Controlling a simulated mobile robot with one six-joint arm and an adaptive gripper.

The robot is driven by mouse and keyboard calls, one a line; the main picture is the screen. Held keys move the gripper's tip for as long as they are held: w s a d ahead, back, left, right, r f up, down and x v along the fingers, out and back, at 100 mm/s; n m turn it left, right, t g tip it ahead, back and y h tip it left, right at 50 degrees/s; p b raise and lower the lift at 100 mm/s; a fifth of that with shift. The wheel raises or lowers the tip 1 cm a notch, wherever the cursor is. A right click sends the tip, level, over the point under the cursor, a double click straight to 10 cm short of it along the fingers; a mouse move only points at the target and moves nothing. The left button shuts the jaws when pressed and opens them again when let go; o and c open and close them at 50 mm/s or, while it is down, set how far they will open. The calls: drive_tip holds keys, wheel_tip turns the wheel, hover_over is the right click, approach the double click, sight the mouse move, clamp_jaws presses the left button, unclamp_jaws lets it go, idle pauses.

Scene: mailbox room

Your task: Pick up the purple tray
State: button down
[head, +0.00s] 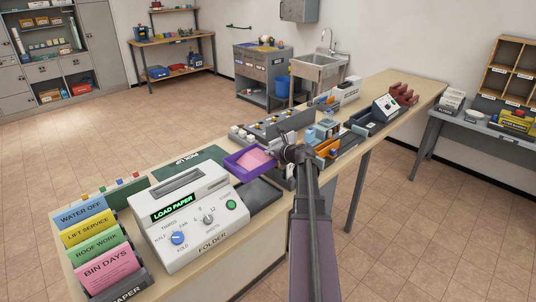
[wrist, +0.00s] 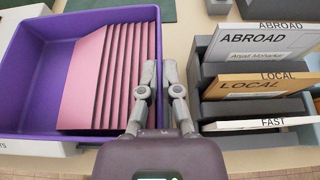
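The purple tray (head: 243,165) is on the long wooden bench, just behind the folder machine. It holds several pink folded sheets (wrist: 105,75), leaning in a row toward its right side. In the wrist view the tray (wrist: 45,75) fills the left half. My gripper (head: 284,156) is at the tray's right side, and in the wrist view my gripper (wrist: 160,75) has its two fingers close together, one on each side of the tray's right wall. The fingers look shut on that wall, partly hiding it. I cannot see a gap under the tray.
The folder machine (head: 192,213) reads "LOAD PAPER", with a paper rack (head: 98,252) at its left. A green pick-up mat (head: 188,163) lies behind. A grey sorter with ABROAD, LOCAL and FAST mail (wrist: 255,85) stands close to the gripper's right.

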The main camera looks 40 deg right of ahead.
drive_tip(key=shift+r+p, duration=1.65)
drive_tip(key=shift+r, duration=0.4)
